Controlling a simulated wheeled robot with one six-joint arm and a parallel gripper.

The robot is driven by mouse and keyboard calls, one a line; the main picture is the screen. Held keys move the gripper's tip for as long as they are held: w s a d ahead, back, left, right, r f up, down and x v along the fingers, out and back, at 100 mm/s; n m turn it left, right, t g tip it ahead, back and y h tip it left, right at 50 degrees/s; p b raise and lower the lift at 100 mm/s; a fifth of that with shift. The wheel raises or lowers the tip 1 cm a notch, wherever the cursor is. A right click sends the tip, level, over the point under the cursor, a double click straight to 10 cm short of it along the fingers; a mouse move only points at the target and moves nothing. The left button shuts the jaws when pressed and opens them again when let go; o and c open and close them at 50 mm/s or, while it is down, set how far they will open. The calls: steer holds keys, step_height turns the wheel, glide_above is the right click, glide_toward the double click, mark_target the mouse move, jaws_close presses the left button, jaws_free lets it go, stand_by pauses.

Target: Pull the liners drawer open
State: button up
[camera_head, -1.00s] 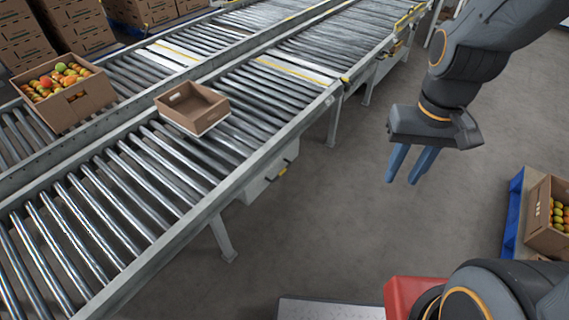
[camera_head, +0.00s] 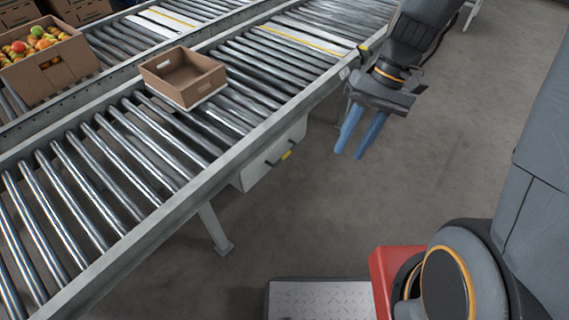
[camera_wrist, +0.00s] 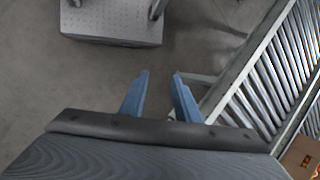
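The liners drawer (camera_head: 262,170) appears as a light grey front under the near side rail of the conveyor in the head view. I cannot make out the drawer in the wrist view.
An empty cardboard box (camera_head: 187,88) sits on the rollers. The floor (camera_head: 300,220) in front of the drawer is clear.

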steer(key=w+a+f+g+y+b, duration=0.1)
steer(key=w+a+f+y+b, duration=0.2)
steer(key=w+f+b, duration=0.6)
steer(key=w+a+f+y+b, duration=0.4)
steer(key=f+b, duration=0.2)
steer(key=f, duration=0.5)
steer(key=t+y+b, duration=0.2)
steer(key=y+b, duration=0.3)
steer(key=b, duration=0.7)
glide_toward(285, 155)
steer(key=a+f, duration=0.2)
steer(key=a, duration=0.1)
steer(key=b+x, duration=0.1)
steer(key=x, duration=0.3)
steer(key=b+x, duration=0.1)
steer(key=x, duration=0.2)
steer(key=shift+s+r+b, duration=0.25)
steer(key=shift+r+b, duration=0.05)
steer(key=shift+r, duration=0.1)
steer(key=shift+c, duration=0.4)
jaws_close()
